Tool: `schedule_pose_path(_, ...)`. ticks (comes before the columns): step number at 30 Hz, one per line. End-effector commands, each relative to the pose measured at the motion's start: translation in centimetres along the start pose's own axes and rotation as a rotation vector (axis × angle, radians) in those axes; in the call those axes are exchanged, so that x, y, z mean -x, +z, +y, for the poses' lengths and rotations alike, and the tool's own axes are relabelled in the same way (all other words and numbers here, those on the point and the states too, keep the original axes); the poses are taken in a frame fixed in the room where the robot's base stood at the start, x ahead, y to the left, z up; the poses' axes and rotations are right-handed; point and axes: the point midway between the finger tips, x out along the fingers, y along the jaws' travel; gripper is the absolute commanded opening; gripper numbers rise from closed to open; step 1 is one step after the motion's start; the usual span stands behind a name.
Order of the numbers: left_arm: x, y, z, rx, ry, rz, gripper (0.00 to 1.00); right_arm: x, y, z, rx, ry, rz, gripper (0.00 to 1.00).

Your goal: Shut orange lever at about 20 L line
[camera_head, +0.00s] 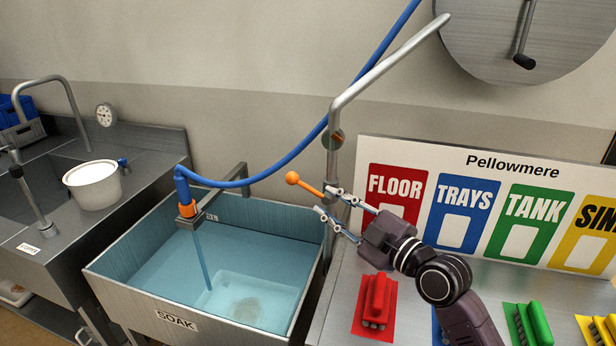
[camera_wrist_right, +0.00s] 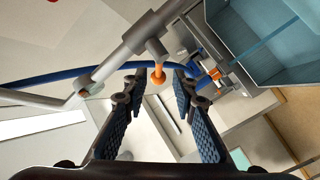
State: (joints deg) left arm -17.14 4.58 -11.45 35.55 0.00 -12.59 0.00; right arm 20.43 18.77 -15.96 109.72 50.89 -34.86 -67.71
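The orange lever (camera_head: 305,184) with a ball end sticks out to the left from the steel standpipe (camera_head: 333,165) at the sink's right rear corner. My right gripper (camera_head: 326,201) is open beside the pipe, close to the lever. In the right wrist view the lever (camera_wrist_right: 158,73) shows just beyond and between the spread fingers (camera_wrist_right: 153,88); I cannot tell if they touch it. Water runs from the blue hose's orange nozzle (camera_head: 189,208) into the SOAK sink (camera_head: 135,315). A small, partly hidden volume label (camera_head: 211,217) is on the back wall, above the water. My left gripper is out of view.
A pale tray (camera_head: 250,295) lies under the water. A white bucket (camera_head: 94,186) stands on the left counter. The Pellowmere board (camera_head: 515,168) and coloured brushes, one red (camera_head: 376,300), are at the right. The blue hose (camera_head: 290,160) crosses behind the pipe.

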Motion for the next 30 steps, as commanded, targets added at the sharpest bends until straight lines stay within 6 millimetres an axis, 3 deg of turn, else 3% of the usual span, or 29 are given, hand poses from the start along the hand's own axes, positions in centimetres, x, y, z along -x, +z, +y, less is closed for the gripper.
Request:
schedule_pose_path(5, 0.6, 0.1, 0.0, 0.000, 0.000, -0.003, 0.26, -1.4, -0.2, 0.3, -0.002, 0.002, 0.002, 0.25)
schedule_pose_path(12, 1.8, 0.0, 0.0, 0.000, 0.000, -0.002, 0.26, -5.2, -0.3, 0.2, -0.003, 0.001, 0.002, 0.25)
schedule_pose_path(18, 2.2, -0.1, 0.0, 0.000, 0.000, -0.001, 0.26, -7.3, -0.1, 0.2, 0.000, 0.001, 0.001, 0.25)
schedule_pose_path(29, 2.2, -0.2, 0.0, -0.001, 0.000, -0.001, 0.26, -7.8, 0.0, 0.0, 0.001, 0.001, 0.001, 0.25)
schedule_pose_path(30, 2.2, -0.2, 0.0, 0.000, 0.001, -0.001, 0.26, -7.8, 0.0, 0.0, 0.001, 0.001, 0.000, 0.22)
